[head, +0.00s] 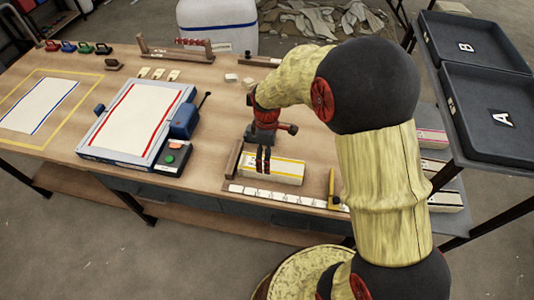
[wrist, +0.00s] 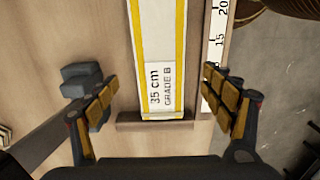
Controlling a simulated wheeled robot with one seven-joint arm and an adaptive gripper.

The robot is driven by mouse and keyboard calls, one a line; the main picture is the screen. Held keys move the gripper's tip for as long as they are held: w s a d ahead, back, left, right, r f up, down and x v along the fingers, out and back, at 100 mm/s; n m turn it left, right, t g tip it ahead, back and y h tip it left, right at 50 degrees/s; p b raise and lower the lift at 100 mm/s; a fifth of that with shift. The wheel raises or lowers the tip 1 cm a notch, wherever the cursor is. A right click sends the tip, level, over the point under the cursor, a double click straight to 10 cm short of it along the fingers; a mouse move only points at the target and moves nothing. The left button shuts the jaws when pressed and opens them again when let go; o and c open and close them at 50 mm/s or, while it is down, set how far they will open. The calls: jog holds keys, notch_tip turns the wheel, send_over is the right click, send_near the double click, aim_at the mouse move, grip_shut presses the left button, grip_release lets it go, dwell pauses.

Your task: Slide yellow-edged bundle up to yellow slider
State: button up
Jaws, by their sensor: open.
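The yellow-edged bundle (head: 287,170) is a flat white stack lying on the wooden bench. In the wrist view the bundle (wrist: 160,35) carries a label reading "35 cm GRADE B". Its near end there is at a wooden stop (wrist: 155,124), which is at the left in the head view (head: 234,160). My gripper (head: 263,160) is open over the bundle's left part. In the wrist view its fingers (wrist: 158,88) are on either side of the bundle, with gaps. The yellow slider (head: 332,188) stands right of the bundle, apart from it; it is out of the wrist view.
A white ruler (head: 285,197) runs along the bench's front edge, beside the bundle. A press-like board (head: 135,120) with a red-edged cloth and a control box (head: 172,157) are to the left. Black trays (head: 490,105) and more bundles (head: 445,200) are at the right.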

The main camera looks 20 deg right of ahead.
notch_tip(320, 180, down, 7)
jog(key=shift+b, duration=0.9)
jog(key=shift+c, duration=0.2)
jog(key=c, duration=1.4)
